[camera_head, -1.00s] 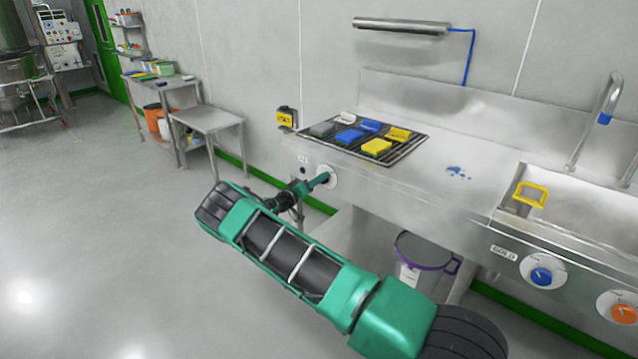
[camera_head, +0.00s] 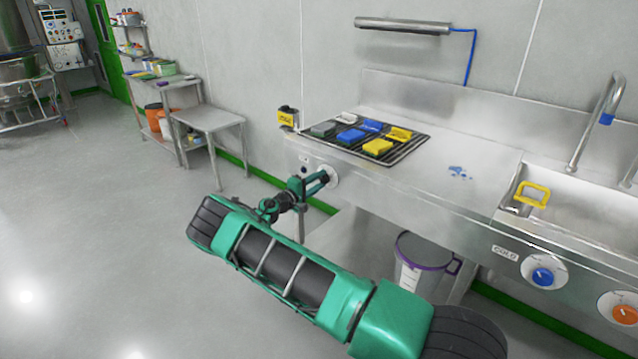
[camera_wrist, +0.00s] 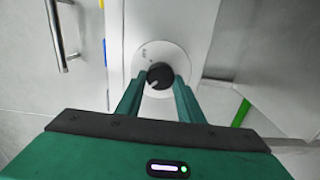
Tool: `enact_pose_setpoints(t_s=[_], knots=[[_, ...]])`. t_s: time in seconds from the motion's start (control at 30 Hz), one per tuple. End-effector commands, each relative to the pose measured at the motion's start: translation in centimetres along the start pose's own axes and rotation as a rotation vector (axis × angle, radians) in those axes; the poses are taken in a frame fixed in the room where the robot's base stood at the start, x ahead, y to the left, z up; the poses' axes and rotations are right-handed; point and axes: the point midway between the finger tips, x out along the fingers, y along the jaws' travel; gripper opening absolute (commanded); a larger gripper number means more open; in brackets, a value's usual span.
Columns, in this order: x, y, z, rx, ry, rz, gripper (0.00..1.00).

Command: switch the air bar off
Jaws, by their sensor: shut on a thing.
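The air bar (camera_head: 402,26) is a grey metal tube on the wall above the bench, with a blue hose running down from its right end. A black knob on a round white dial (camera_wrist: 160,76) sits on the bench's front panel; the dial also shows in the head view (camera_head: 331,176), partly behind my gripper. My gripper (camera_wrist: 158,84) has its two green fingers on either side of the black knob and is shut on it. It also shows in the head view (camera_head: 322,180). The dial's small markings are too blurred to read.
A black rack (camera_head: 345,150) with coloured blocks lies on the steel bench above the dial. A blue knob (camera_head: 542,277) and an orange knob (camera_head: 625,314) sit on the panel at right. A lidded bucket (camera_head: 420,262) stands under the bench.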

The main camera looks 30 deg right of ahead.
Motion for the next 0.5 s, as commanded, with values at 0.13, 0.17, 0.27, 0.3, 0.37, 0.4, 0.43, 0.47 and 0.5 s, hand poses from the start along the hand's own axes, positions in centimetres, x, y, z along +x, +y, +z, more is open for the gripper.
enact_pose_setpoints(t_s=[0.13, 0.17, 0.27, 0.3, 0.37, 0.4, 0.43, 0.47, 0.5], knots=[[-0.17, -0.6, -0.09, -0.036, 0.004, -0.01, 0.12], [-0.15, -0.6, -0.08, -0.039, 0.004, -0.01, 0.12], [-0.11, -0.6, -0.04, -0.047, 0.003, -0.01, 0.12], [-0.09, -0.6, -0.03, -0.048, 0.003, -0.01, 0.12], [-0.07, -0.6, -0.01, -0.049, 0.003, -0.01, 0.12], [-0.05, -0.6, 0.0, -0.049, 0.002, -0.01, 0.12], [-0.04, -0.6, 0.01, -0.049, 0.002, -0.01, 0.12], [-0.03, -0.59, 0.02, -0.049, 0.002, -0.01, 0.12], [-0.02, -0.59, 0.03, -0.049, 0.002, -0.01, 0.12]])
